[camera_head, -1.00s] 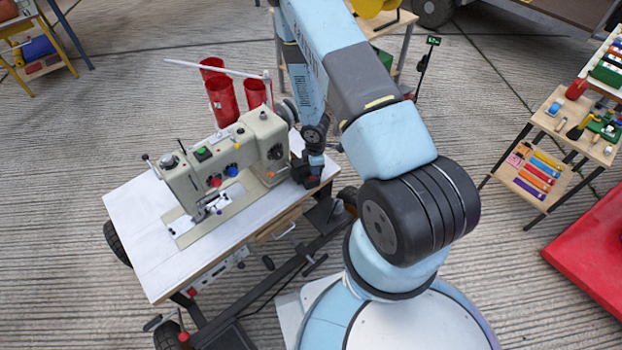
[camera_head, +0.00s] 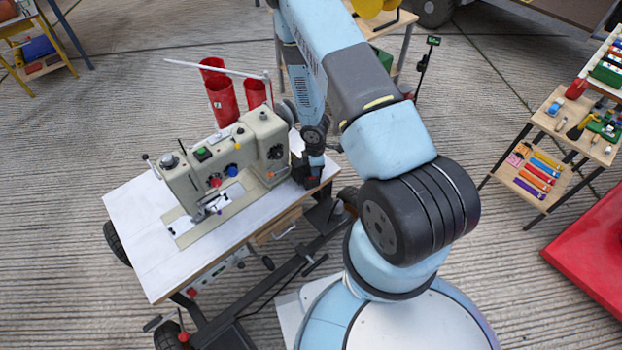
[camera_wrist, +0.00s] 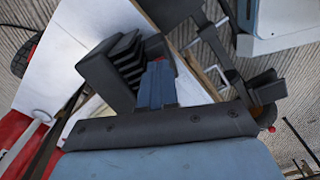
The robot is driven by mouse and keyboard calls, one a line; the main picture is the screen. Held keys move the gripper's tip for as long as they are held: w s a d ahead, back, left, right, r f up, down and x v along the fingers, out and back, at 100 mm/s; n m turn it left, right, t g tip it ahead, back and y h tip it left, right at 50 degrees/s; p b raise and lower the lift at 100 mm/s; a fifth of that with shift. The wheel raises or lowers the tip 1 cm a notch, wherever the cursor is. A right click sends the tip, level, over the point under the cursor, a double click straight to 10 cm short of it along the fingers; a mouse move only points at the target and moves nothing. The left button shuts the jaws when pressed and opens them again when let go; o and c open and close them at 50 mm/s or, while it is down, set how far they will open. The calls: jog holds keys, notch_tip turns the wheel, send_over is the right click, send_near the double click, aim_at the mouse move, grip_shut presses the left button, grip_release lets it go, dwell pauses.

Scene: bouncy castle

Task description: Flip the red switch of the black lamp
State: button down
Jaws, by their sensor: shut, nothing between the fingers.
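A black lamp (camera_head: 298,167) appears to stand at the right end of the white sewing table, beside the sewing machine. In the wrist view, a black ribbed block (camera_wrist: 112,68) that looks like part of the lamp lies just left of the fingers. My gripper (camera_head: 313,178) is low over the table's right end, close to the lamp and partly in front of it. In the wrist view, my gripper (camera_wrist: 157,82) is shut and empty, its blue-grey fingers beside the ribbed block. I cannot tell if they touch.
The beige sewing machine (camera_head: 225,155) stands left of my gripper on the white table (camera_head: 140,235). Red thread cones (camera_head: 222,100) stand behind it. A shelf with toys (camera_head: 545,165) and a red mat (camera_head: 595,250) are at the right. Concrete floor lies between.

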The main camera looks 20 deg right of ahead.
jog(key=shift+f, duration=0.85)
dwell(0.6)
jog(key=shift+r, duration=3.55)
